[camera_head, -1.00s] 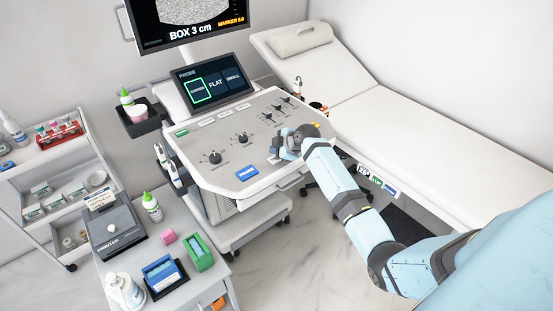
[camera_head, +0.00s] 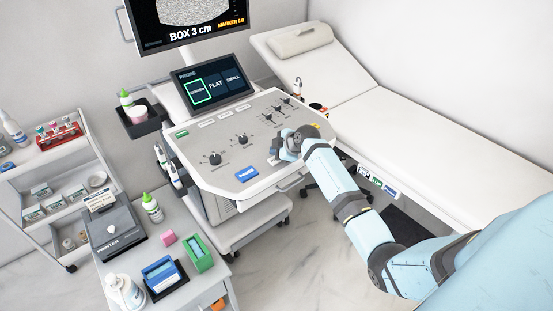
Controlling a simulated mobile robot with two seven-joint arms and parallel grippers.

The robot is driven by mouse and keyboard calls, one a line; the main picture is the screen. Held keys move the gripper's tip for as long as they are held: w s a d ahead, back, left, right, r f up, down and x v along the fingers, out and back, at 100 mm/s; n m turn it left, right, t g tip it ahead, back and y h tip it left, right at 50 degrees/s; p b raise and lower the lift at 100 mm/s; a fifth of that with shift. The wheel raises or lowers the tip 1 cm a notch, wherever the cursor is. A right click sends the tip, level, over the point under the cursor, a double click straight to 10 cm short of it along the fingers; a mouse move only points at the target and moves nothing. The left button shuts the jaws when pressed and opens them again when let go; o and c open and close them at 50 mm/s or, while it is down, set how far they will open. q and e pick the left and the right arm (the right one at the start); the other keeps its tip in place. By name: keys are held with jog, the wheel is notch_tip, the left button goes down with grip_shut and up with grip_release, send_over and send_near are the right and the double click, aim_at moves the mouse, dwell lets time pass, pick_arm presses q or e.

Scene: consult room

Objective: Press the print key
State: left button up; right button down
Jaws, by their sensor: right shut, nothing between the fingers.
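The ultrasound console (camera_head: 212,178) stands in the middle with knobs, sliders and keys on its panel. My right gripper (camera_head: 284,146) is shut and empty, low over the panel's right part. I cannot tell whether it touches the panel, and it hides the controls under it. A yellow key (camera_head: 316,126) shows just beyond my wrist. My left gripper is out of view.
A touch screen (camera_head: 213,82) and a monitor (camera_head: 190,18) stand behind the panel. A printer (camera_head: 113,236), bottles and small boxes are on the cart (camera_head: 205,285) at the lower left. A white couch (camera_head: 420,125) lies to the right, beside my right arm.

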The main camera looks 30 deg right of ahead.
jog(key=shift+f, duration=0.1)
dwell(0.7)
jog(key=shift+f, duration=0.3)
jog(key=shift+f+b, duration=0.45)
jog(key=shift+f, duration=0.05)
dwell(0.8)
jog(key=shift+r+p, duration=0.7)
jog(key=shift+r, duration=0.2)
notch_tip(320, 180, up, 5)
jog(key=p, duration=0.4)
dwell(0.6)
